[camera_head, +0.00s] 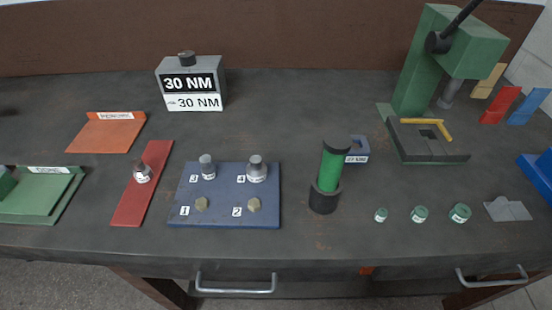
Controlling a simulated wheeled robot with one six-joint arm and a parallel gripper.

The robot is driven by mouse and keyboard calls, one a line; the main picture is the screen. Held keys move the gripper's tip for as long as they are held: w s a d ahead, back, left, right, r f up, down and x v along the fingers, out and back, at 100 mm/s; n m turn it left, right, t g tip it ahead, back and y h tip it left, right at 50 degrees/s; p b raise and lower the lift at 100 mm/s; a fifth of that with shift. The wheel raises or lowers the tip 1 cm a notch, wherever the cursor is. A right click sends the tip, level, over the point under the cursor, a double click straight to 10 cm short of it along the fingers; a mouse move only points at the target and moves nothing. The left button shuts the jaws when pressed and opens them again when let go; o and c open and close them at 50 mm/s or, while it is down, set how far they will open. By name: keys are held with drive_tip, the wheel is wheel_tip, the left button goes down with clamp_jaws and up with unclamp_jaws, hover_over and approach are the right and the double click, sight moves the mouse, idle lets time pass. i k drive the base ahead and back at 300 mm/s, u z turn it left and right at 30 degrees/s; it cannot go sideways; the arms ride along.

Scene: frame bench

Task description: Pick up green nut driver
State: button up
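The green nut driver (330,169) stands nearly upright on the bench, right of the blue numbered plate. It has a bright green cylindrical handle with a dark top. Its lower end sits in a short black cup-like holder (324,200), which hides its tip. My gripper is not in view, and nothing is seen touching the driver.
The blue plate (224,216) holds bolts and metal pieces. Several small green-topped weights (419,214) lie to the right. A green press (408,85) stands at the back right. Bench (290,125) behind the driver is mostly clear.

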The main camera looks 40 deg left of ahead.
sight(336, 144)
drive_tip(key=z, duration=0.15)
drive_tip(key=k, duration=1.2)
drive_tip(key=u, duration=1.45)
drive_tip(key=i, duration=0.45)
drive_tip(key=k, duration=0.5)
drive_tip(key=z, duration=1.85)
drive_tip(key=i, duration=1.6)
drive_tip(key=u, duration=1.6)
